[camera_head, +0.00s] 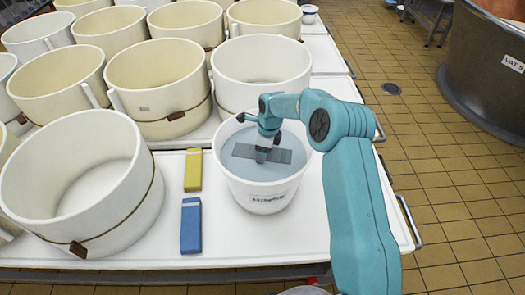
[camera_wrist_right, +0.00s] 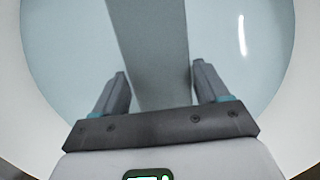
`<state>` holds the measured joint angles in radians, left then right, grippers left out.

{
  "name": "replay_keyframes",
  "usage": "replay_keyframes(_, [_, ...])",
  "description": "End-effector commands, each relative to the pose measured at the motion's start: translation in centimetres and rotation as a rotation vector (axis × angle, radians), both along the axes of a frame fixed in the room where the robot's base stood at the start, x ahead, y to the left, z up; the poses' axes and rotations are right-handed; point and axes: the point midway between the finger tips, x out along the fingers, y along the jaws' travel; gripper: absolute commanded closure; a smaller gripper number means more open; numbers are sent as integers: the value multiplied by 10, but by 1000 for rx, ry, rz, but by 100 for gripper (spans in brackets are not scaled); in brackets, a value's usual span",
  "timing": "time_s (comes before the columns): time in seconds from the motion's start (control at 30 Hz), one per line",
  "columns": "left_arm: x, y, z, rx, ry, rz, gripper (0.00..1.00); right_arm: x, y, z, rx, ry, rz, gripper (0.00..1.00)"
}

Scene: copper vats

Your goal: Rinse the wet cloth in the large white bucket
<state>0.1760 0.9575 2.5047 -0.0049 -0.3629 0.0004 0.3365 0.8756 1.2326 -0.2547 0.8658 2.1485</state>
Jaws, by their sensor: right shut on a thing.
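The large white bucket (camera_head: 268,197) stands on the white table, with pale blue water inside and a dark label on its front. A flat grey strip, which looks like the wet cloth (camera_head: 283,156), lies level across the bucket's inside at the water. My right gripper (camera_head: 262,155) points down into the bucket and is shut on the cloth's middle. In the right wrist view the cloth (camera_wrist_right: 148,40) runs between the two fingers (camera_wrist_right: 155,80), over the water. Whether the cloth is under the surface or just on it I cannot tell. My left gripper is not in view.
A yellow block (camera_head: 193,170) and a blue block (camera_head: 190,226) lie left of the bucket. Several large cream tubs (camera_head: 85,190) crowd the left and back.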

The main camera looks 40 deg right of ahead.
Motion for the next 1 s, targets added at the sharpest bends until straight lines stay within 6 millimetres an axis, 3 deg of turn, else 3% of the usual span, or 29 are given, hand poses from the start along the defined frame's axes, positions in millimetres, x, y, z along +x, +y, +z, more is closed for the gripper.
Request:
replay_keyframes(0.53, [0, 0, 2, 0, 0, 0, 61, 1, 0, 4, -1, -2, 0, 64])
replay_keyframes(1.0, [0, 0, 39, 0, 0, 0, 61, 1, 0, 66, -1, -4, 0, 64])
